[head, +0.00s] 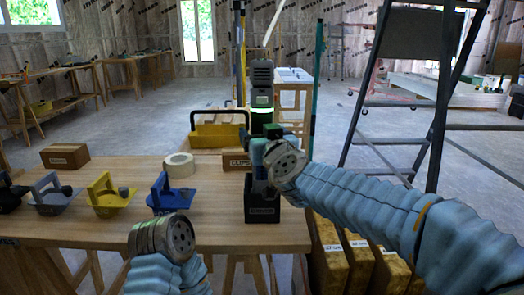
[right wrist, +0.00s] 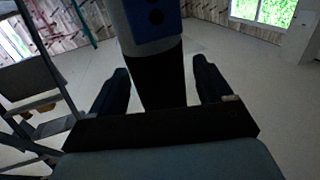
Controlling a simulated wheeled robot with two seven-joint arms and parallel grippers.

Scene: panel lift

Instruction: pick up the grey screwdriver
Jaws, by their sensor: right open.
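A black holder box (head: 262,208) with a label stands near the table's front edge. A blue-grey upright shape (head: 258,152) shows above it; I cannot tell whether it is the grey screwdriver's handle. My right gripper (head: 268,133) is above the holder, its jaws partly hidden by my wrist. In the right wrist view my right gripper (right wrist: 160,85) is open, its two dark fingers apart. A dark upright shape with a blue and grey top shows between them; I cannot tell what it is. My left wrist is low at the left, its jaws hidden.
On the wooden table (head: 110,225) are a blue trowel-like tool (head: 161,196), a yellow one (head: 105,198), a grey one (head: 52,197), a tape roll (head: 179,165) and a cardboard box (head: 65,156). A yellow toolbox (head: 218,132) is behind. A stepladder (head: 418,100) stands at right.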

